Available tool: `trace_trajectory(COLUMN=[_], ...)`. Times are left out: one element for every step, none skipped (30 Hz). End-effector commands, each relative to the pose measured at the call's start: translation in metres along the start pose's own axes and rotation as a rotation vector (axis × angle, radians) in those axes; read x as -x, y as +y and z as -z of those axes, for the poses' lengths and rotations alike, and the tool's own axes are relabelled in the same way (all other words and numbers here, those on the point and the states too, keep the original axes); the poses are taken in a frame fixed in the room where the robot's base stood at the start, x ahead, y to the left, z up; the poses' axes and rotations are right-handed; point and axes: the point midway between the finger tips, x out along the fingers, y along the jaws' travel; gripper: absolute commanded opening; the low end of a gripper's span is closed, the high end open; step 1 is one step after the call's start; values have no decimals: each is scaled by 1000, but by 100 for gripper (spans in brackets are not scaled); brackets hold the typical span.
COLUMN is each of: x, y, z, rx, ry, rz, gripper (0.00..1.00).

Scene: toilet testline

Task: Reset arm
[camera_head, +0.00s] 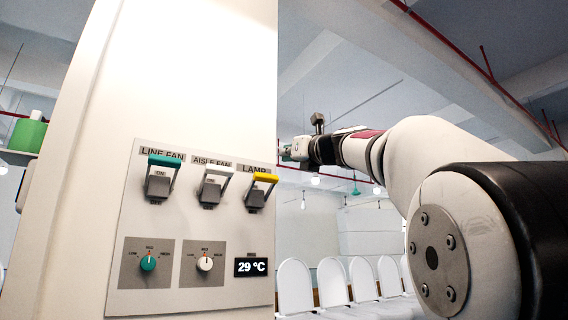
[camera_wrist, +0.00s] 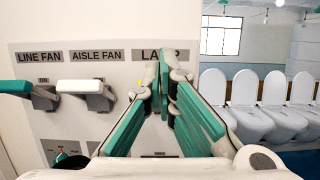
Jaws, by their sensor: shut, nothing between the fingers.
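My gripper (camera_head: 295,150) is at the far end of my raised arm in the head view, just right of the wall panel's edge. In the wrist view its green fingers (camera_wrist: 164,75) are shut and empty, pointing at the panel near the LAMP label. The control panel (camera_head: 220,220) carries three lever switches: a green-handled LINE FAN lever (camera_head: 160,178), a white AISLE FAN lever (camera_head: 213,187) and a yellow LAMP lever (camera_head: 260,189). In the wrist view the fingers hide most of the LAMP lever. Whether they touch it cannot be told.
Below the levers are a green knob (camera_head: 148,263), a white knob (camera_head: 205,263) and a 29 °C display (camera_head: 252,267). Several white toilets (camera_head: 332,282) stand in a row to the right. A green container (camera_head: 28,134) is at the far left.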

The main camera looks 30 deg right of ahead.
Motion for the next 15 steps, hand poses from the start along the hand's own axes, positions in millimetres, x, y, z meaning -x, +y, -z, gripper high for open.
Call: trace_trajectory(x=[1,2,2,3,3,3,3,3,3,3,3,3,3,3,3], y=[0,0,0,0,0,0,0,0,0,0,0,0,0,0,0], z=[-4,-5,-7,-8,-8,-8,-8,-8,-8,-8,-8,-8,-8,-8,-8], rx=[0,1,0,0,-1,-1,-1,-1,-1,-1,-1,-1,-1,-1,-1], ry=[1,1,1,1,1,1,1,1,1,1,1,1,1,1,1], rz=[-1,0,0,0,0,0,0,0,0,0,0,0,0,0,0], gripper=[0,0,0,0,0,0,0,0,0,0,0,0,0,0,0])
